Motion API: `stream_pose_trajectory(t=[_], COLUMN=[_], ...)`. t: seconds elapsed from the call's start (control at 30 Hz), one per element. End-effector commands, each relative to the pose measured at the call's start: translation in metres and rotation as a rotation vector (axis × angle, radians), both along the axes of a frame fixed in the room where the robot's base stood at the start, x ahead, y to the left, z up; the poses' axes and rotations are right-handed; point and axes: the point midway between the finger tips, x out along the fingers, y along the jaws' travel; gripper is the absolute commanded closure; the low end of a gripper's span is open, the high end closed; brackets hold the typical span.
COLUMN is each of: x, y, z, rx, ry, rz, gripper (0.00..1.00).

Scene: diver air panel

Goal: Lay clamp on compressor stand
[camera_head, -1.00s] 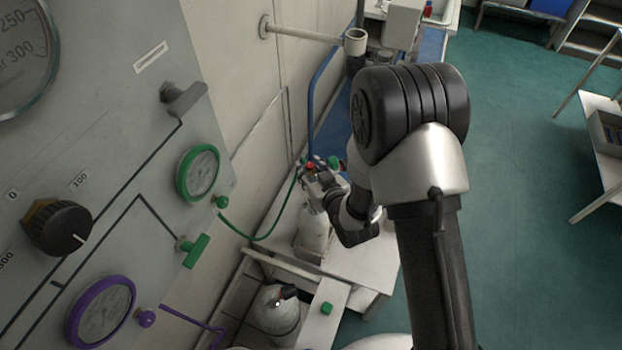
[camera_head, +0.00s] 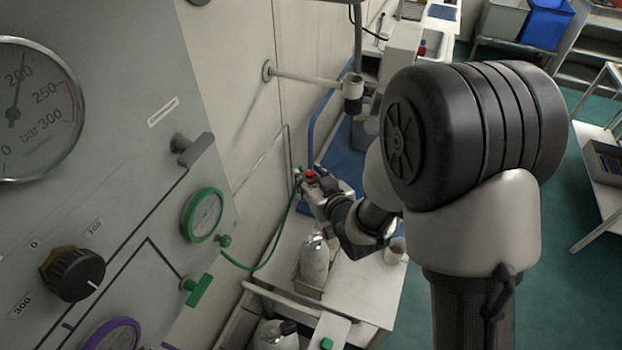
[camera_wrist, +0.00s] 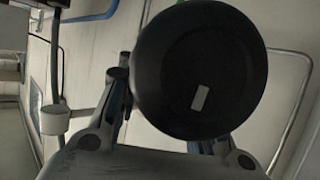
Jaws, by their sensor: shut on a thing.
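My gripper (camera_head: 312,188) is shut on the clamp, held above and beyond a pale gas cylinder (camera_head: 315,262). In the wrist view, a big dark round part (camera_wrist: 200,70), apparently the clamp's knob, fills the space between my fingers and hides much of them. In the head view the clamp is small and mostly hidden; a red spot (camera_head: 311,174) shows at the fingertips. A green hose (camera_head: 268,262) runs from the panel up to my gripper. A blue-topped surface (camera_head: 338,150) lies behind my gripper; I cannot tell whether it is the compressor stand.
The grey gauge panel (camera_head: 120,120) fills the left. A white bench (camera_head: 370,290) bears the cylinder and a small cup (camera_head: 395,252). A wall pipe with a cup-like end (camera_head: 353,88) juts out beyond my gripper.

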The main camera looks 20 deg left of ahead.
Motion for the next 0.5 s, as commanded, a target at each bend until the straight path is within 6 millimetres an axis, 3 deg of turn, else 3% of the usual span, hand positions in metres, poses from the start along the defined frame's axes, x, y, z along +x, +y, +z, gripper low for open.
stream_pose_trajectory(t=[0.5], x=[0.001], y=[0.001], z=[0.026], rx=[0.004], ry=[-0.005], rz=[0.0], gripper=[1.0])
